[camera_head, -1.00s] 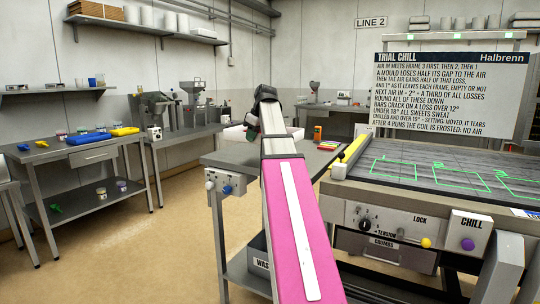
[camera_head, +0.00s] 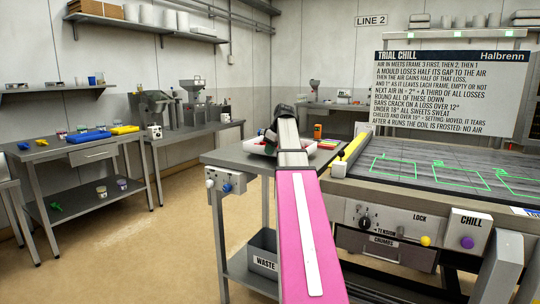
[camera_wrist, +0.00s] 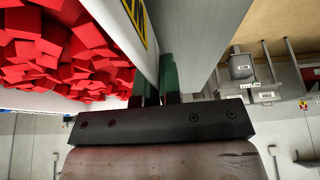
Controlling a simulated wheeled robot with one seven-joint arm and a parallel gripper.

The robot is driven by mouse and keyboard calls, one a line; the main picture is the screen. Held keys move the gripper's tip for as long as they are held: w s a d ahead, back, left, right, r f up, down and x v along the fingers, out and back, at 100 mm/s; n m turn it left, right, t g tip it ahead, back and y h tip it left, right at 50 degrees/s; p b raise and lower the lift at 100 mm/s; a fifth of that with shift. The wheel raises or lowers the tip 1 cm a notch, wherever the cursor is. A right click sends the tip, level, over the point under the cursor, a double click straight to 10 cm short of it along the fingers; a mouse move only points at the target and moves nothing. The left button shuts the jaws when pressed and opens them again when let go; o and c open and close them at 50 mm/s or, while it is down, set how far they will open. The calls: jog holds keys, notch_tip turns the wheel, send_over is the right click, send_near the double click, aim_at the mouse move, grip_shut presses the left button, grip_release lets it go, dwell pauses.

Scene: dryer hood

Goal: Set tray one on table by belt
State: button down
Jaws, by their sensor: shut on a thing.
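The white tray (camera_head: 257,149) holds red chunks and shows partly behind my arm, over the steel table (camera_head: 225,160) beside the belt (camera_head: 430,176). Whether its underside touches the table is unclear. In the wrist view the tray (camera_wrist: 112,28) shows its white wall, with red blocks heaped inside and a yellow-black marking. My gripper (camera_wrist: 160,88) is shut on the tray, its green fingers at the wall. In the head view my gripper (camera_head: 271,137) is mostly hidden by my arm. Tray one's label cannot be read.
A yellow-topped roller (camera_head: 352,148) edges the belt. A waste bin (camera_head: 263,252) sits on the shelf below. The table's front left is bare.

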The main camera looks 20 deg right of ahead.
jog(key=shift+f, duration=0.9)
jog(key=shift+f, duration=0.1)
jog(key=c, duration=1.3)
grip_release()
jog(key=v, duration=1.1)
jog(key=shift+s+r, duration=0.15)
jog(key=shift+r, duration=0.45)
